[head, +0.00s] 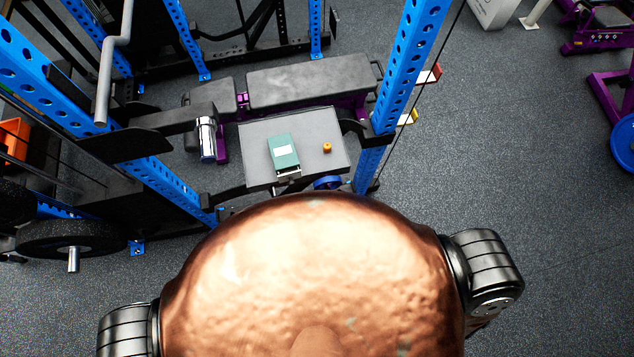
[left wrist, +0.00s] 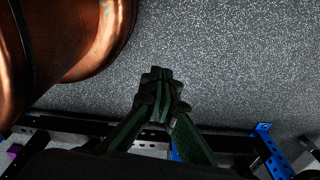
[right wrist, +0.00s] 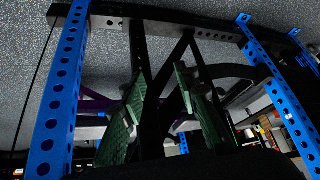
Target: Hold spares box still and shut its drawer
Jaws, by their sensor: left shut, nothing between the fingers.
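The spares box (head: 283,150) is a teal-green box with a pale label on top. It sits on a grey tabletop (head: 255,135) in the head view. A light and dark strip (head: 289,175) at its near end looks like the drawer, sticking out a little; how far is hard to tell. Neither gripper shows in the head view, and both are away from the box. My left gripper (left wrist: 160,78) is shut and empty, its fingertips together over the floor. My right gripper (right wrist: 157,78) is open, its green pads apart with nothing between them.
A small orange object (head: 327,148) stands on the tabletop right of the box. Blue rack uprights (head: 403,65) flank the table. A black bench (head: 310,82) lies behind it, and a chrome-ended bar (head: 207,140) juts in at its left. Open floor (head: 520,150) lies to the right.

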